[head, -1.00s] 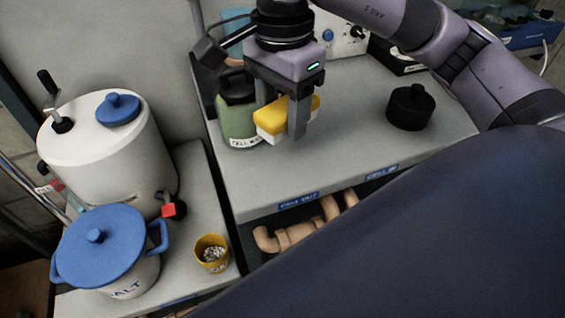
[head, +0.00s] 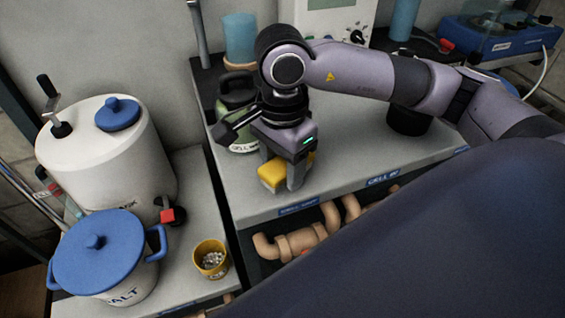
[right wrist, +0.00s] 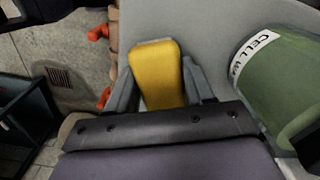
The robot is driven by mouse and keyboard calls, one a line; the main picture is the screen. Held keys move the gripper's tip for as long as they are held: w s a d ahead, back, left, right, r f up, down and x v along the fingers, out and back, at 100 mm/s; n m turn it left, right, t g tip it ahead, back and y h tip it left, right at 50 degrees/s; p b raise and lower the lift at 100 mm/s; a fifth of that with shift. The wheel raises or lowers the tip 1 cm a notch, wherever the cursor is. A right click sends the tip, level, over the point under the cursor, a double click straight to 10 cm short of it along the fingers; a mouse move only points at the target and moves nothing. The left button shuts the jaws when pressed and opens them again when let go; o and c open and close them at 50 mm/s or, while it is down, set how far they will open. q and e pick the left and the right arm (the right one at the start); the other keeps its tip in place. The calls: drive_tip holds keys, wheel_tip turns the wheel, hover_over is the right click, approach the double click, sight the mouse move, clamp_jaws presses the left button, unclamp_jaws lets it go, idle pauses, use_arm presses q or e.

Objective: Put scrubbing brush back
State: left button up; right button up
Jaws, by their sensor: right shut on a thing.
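The scrubbing brush has a yellow back (head: 273,174) and sits between the fingers of my right gripper (head: 284,177) in the head view. It is at or just above the grey bench top; I cannot tell whether it touches. In the right wrist view the yellow brush (right wrist: 158,74) lies lengthwise between both fingers, and my right gripper (right wrist: 163,92) is shut on it. My left gripper is not in view.
A green cell jug (head: 238,132) stands close behind my right gripper. A black lidded pot (head: 409,120) is under my forearm. A lower bench at left holds a white tank (head: 105,165), a blue-lidded salt pot (head: 98,250) and a yellow cup (head: 210,259). The bench front is clear.

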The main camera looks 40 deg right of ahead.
sight(282, 162)
drive_tip(key=shift+f, duration=0.2)
drive_tip(key=o, duration=1)
drive_tip(key=shift+r, duration=0.1)
drive_tip(key=shift+r, duration=0.45)
wheel_tip(282, 162, up, 11)
drive_tip(key=shift+r+p, duration=0.2)
drive_tip(key=shift+p, duration=0.25)
